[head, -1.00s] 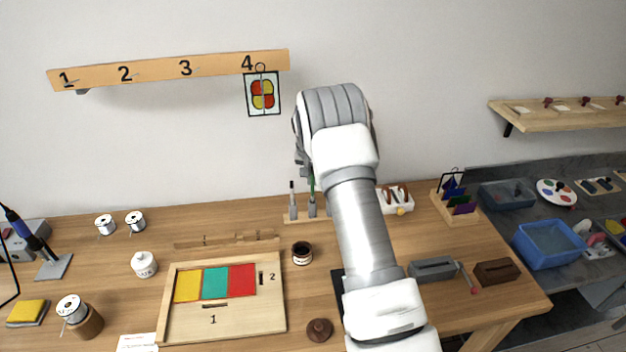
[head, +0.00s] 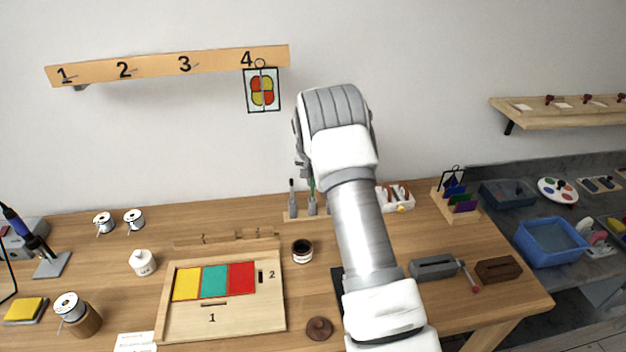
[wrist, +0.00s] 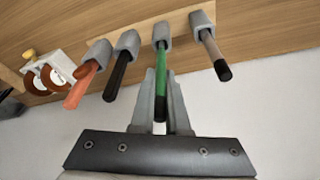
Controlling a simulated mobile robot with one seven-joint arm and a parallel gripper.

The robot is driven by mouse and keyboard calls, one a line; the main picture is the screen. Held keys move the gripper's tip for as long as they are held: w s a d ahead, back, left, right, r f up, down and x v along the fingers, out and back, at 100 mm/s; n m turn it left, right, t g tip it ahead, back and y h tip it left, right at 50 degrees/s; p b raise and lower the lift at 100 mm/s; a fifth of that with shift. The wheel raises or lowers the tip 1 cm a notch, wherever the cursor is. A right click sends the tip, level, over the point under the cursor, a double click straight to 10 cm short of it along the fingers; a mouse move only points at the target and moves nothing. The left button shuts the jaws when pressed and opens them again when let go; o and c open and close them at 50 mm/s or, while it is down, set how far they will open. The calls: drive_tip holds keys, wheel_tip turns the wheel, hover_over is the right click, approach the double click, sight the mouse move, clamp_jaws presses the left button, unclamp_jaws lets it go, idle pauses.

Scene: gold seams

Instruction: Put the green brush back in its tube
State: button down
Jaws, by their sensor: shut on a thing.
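The green brush (wrist: 161,85) stands between the two fingers of my gripper (wrist: 162,78) in the wrist view, and the fingers are shut on it. Its far end meets the mouth of a grey tube (wrist: 162,28) and appears to be inside it; how deep I cannot tell. In the head view a thin piece of the green brush (head: 312,185) shows above its grey tube (head: 312,205), beside my arm. My arm hides most of the gripper there.
In the wrist view, neighbouring tubes hold a brown-handled brush (wrist: 214,55), a black one (wrist: 122,72) and an orange one (wrist: 83,82).

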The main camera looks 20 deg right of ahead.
drive_tip(key=shift+f+b, duration=1.55)
drive_tip(key=shift+f, duration=0.1)
idle(0.8)
drive_tip(key=shift+c, duration=1.8)
unclamp_jaws()
drive_tip(key=shift+r, duration=0.1)
wheel_tip(320, 180, up, 7)
drive_tip(key=p, duration=0.3)
